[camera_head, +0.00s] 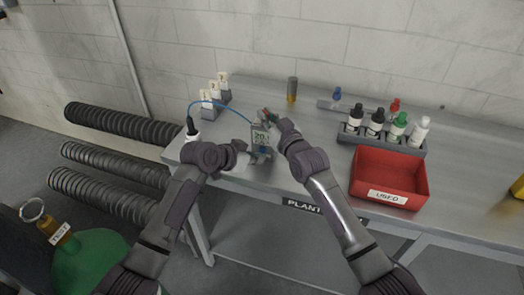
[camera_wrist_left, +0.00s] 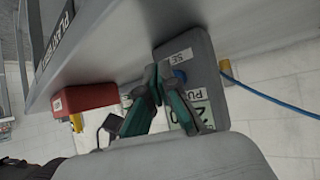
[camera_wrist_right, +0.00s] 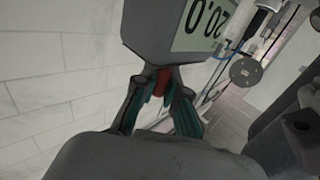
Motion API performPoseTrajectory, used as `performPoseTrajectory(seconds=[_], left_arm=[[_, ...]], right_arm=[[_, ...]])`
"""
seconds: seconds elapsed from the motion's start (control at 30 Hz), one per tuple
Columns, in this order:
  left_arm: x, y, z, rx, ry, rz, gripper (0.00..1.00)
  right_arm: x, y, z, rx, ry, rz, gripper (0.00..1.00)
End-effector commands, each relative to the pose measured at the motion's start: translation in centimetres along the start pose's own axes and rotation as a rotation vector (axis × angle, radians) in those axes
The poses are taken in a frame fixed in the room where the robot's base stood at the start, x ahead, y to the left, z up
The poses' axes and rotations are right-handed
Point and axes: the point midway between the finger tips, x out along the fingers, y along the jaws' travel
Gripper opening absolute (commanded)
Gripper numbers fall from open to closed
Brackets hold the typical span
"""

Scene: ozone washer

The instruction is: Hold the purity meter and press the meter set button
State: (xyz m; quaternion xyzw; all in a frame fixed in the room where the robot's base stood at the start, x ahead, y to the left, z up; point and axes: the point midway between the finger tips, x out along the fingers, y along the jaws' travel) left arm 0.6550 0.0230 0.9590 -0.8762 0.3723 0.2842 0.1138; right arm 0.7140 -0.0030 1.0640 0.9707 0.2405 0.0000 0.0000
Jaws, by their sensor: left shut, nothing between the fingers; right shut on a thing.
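The purity meter (camera_head: 260,134) is a grey box with a lit display, held up over the front of the bench. Its display shows large digits in the right wrist view (camera_wrist_right: 205,22). My right gripper (camera_head: 269,115) is shut on a red part (camera_wrist_right: 162,82) at the meter's upper end.
A blue cable (camera_head: 208,103) runs from the meter to a black-and-white probe (camera_head: 192,130). A red bin (camera_head: 419,187) labelled USED and a rack (camera_head: 415,147) of bottles stand to the right. White-labelled blocks (camera_head: 209,103) stand at the back left.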

Motion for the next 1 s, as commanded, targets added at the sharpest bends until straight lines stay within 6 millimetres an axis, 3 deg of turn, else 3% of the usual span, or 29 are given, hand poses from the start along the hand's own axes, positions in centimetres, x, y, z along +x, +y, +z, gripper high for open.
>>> performPoseTrajectory(seconds=[1.0], left_arm=[[0.79, -0.50, -0.60, -0.001, 0.000, 0.001, 0.00]], right_arm=[[-0.01, 0.01, 0.05, 0.000, -0.001, 0.000, 0.00]])
